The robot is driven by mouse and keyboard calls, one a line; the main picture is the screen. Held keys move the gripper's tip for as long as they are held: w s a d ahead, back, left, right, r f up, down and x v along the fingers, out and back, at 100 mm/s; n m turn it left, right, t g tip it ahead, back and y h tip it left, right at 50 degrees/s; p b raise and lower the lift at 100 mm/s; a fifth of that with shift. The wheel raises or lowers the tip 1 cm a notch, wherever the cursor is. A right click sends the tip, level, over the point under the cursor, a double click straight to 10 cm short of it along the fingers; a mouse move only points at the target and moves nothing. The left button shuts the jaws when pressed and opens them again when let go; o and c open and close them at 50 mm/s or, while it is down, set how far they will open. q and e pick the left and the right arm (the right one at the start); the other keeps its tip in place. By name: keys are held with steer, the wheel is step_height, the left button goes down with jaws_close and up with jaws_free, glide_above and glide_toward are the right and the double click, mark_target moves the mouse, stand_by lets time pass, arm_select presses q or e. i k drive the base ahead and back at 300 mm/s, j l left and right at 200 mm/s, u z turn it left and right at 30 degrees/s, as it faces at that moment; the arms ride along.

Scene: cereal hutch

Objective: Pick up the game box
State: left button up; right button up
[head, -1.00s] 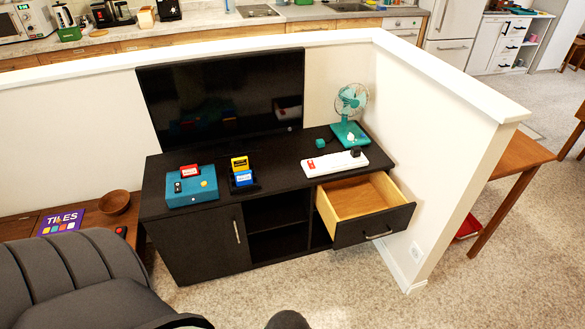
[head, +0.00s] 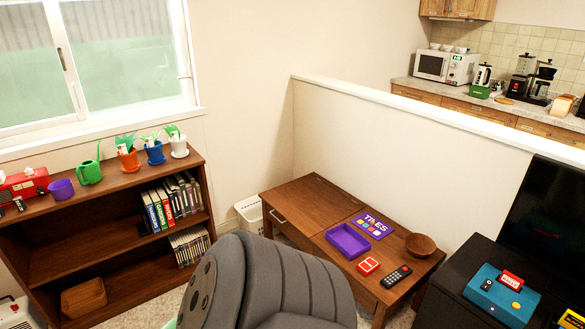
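A flat purple piece printed "TILES" with coloured squares (head: 372,224) lies on the low brown wooden table, in the middle right of the head view. A purple open tray (head: 348,241) lies just in front and to the left of it. The tray looks empty. I cannot tell which of the two is the game box, or whether they are its lid and base. Neither of my grippers is in view.
On the low table (head: 308,206) are a wooden bowl (head: 420,245), a red card-like item (head: 368,265) and a remote (head: 396,276). A grey armchair (head: 290,285) stands before it. A bookshelf (head: 110,235) is at left, a black TV cabinet (head: 450,312) at right.

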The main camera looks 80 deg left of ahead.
mark_target(344, 238)
steer(key=u, duration=2.1)
